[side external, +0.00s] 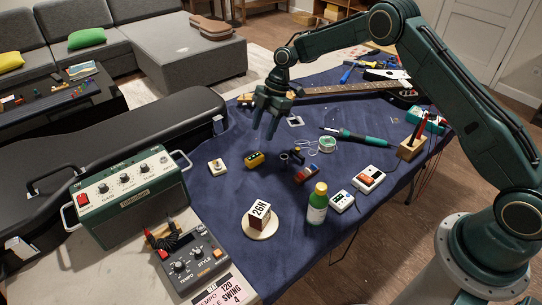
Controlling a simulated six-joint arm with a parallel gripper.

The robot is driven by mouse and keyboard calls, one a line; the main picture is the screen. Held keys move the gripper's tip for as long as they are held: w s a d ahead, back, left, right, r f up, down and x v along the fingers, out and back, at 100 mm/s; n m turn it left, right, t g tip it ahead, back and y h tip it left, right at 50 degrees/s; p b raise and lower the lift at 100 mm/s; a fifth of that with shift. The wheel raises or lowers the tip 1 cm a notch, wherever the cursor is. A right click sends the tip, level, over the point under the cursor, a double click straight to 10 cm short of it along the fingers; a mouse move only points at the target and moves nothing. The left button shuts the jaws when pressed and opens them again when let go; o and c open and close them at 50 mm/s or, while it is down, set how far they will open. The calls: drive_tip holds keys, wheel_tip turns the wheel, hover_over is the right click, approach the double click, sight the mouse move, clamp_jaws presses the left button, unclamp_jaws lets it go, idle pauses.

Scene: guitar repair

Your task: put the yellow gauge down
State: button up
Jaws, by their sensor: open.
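The yellow gauge (254,159) is a small block with a dark face. It rests on the dark blue cloth (225,215), left of the middle of the work table. My gripper (264,133) is open and points down above the cloth. Its fingertips are apart from the gauge, a little above it in the picture. Nothing shows between the fingers. The exact height of the fingertips over the cloth is hard to tell from this view.
Right of the gauge lie small dark parts (291,157), a red piece (306,174) and a solder spool (327,145).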

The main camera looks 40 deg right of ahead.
drive_tip(key=shift+v, duration=0.75)
drive_tip(key=s+d+r+m+t+h, duration=0.1)
drive_tip(key=s+r+m, duration=0.3)
drive_tip(key=s+r, duration=0.55)
drive_tip(key=s+r+m+t+h, duration=0.15)
drive_tip(key=s+r+m, duration=0.3)
drive_tip(key=r, duration=0.95)
drive_tip(key=s+d+m+t+h, duration=0.1)
drive_tip(key=s+m, duration=0.3)
drive_tip(key=s, duration=0.9)
drive_tip(key=s+d+r+m+t+h, duration=0.1)
drive_tip(key=s+m, duration=0.4)
drive_tip(key=s, duration=0.9)
drive_tip(key=shift+d+t, duration=0.55)
drive_tip(key=shift+d, duration=0.45)
